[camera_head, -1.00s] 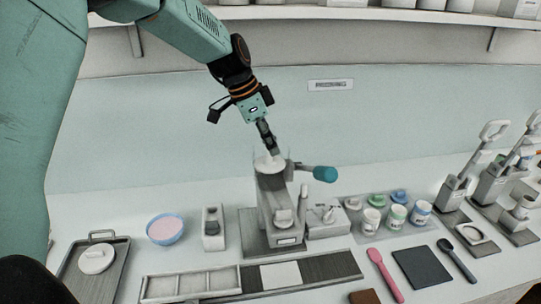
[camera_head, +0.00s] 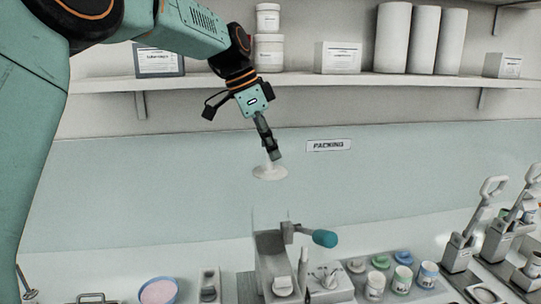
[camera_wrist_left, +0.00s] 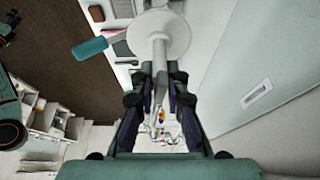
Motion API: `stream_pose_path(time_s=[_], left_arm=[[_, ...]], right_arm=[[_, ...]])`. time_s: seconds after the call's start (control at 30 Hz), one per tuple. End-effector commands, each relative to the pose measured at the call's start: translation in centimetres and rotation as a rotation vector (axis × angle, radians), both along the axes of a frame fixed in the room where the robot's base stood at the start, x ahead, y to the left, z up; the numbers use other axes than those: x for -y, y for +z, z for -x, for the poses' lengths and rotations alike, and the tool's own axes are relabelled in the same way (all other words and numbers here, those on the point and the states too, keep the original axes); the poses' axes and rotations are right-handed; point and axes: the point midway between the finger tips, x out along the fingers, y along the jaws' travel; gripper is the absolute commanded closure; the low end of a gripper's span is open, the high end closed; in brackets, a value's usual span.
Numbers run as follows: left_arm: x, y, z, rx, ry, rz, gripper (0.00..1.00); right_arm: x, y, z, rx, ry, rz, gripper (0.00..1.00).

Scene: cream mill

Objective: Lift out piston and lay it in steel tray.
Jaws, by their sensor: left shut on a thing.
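My left gripper (camera_head: 272,152) is shut on the stem of the piston (camera_head: 270,173), a white round disc. It hangs in the air above the grey mill (camera_head: 268,262), clear of its top. In the left wrist view the piston (camera_wrist_left: 159,40) sticks out from between the fingers of the left gripper (camera_wrist_left: 160,72). The mill has a teal-ended handle (camera_head: 325,238) on its right side. Only the back edge and handle of the steel tray (camera_head: 92,298) show at the bottom left. My right gripper is not in view.
A bowl of pink stuff (camera_head: 158,291) and a small grey block (camera_head: 209,285) stand left of the mill. Several small jars (camera_head: 401,279) and lever presses (camera_head: 458,254) stand to the right. A shelf (camera_head: 300,82) with jars and boxes runs along the wall above.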

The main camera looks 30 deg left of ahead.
Motion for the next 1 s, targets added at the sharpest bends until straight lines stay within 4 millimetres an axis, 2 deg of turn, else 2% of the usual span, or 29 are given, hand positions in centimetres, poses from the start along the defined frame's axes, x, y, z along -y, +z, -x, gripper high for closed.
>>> stream_pose_path(time_s=[0.03,0.8,1.0], left_arm=[[0.0,0.8,0.0,0.001,0.000,0.000,1.00],[0.0,5.2,0.0,0.001,0.000,0.000,1.00],[0.0,6.1,-0.1,0.002,0.001,0.000,1.00]], right_arm=[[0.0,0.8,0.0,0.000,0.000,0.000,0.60],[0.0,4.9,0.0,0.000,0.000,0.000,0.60],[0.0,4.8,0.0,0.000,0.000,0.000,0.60]])
